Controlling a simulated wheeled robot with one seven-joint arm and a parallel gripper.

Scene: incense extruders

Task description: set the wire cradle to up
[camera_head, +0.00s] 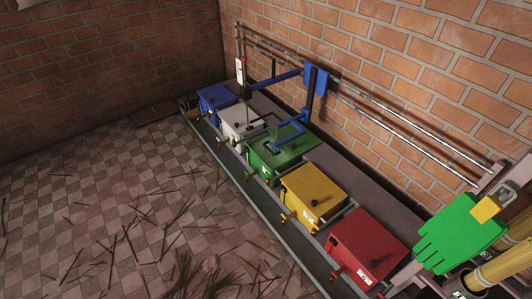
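I cannot tell for sure which part is the wire cradle. A row of coloured boxes runs along the brick wall: blue (215,97), white (240,121), green (283,153), yellow (314,192) and red (367,245). Small levers or outlets stick out at their fronts, too small to make out. Thin metal bars show beside some boxes, but no raised or lowered cradle can be read. My gripper is not in view.
A blue jointed mechanism (316,79) sits on wall rails (410,128) above the boxes. A green glove (461,233) hangs at the right near tan cylinders (502,268). Thin dark sticks (130,240) litter the checkered floor (90,170), which is otherwise open at left.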

